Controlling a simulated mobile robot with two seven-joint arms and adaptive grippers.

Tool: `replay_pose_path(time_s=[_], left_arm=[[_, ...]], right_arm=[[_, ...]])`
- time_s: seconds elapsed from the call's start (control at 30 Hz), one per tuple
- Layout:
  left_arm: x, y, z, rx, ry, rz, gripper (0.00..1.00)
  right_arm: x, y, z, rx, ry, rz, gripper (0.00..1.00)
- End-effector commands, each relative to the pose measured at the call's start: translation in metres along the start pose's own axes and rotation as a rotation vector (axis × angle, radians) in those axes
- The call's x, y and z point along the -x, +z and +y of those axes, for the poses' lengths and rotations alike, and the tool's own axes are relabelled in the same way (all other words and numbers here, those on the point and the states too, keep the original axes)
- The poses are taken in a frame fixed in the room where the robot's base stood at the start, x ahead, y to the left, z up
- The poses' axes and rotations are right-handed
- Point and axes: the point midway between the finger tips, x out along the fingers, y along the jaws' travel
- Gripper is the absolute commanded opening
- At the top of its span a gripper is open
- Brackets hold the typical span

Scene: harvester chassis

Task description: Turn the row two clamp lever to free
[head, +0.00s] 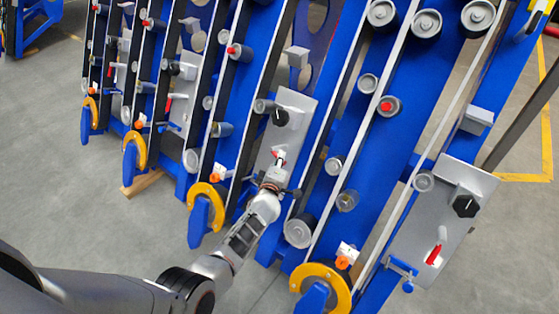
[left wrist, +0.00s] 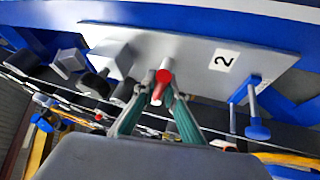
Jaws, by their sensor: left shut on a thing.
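The row two clamp lever (left wrist: 163,77) has a red end and a pale body. It sits on a grey plate (left wrist: 195,48) marked with a "2" label (left wrist: 223,60). In the head view the lever's red part (head: 279,160) shows low on its plate (head: 297,101), just past my left gripper (head: 276,178). My left gripper is shut on the lever, and its two teal fingers (left wrist: 159,108) stand either side of it in the left wrist view. The fingers hide part of the lever. My right gripper is in neither view.
A black knob (head: 280,117) is higher on the same plate. A blue T-handle (left wrist: 256,117) stands right of the lever in the wrist view. A neighbouring plate (head: 456,188) carries another red lever (head: 434,255). Blue rails with rollers and yellow rings (head: 208,194) surround the arm.

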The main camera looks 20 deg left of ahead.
Motion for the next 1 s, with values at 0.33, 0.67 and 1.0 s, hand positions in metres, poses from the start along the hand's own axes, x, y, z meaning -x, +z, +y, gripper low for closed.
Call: replay_pose_path(time_s=[0.33, 0.67, 1.0], left_arm=[[-0.001, -0.001, 0.004, 0.058, -0.03, 0.009, 0.0], [-0.001, -0.001, 0.002, 0.061, -0.033, 0.009, 0.0], [-0.001, -0.002, 0.002, 0.06, -0.033, 0.01, 0.29]], right_arm=[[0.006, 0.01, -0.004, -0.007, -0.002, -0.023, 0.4], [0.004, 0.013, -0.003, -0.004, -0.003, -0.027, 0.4], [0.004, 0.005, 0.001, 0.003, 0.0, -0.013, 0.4]])
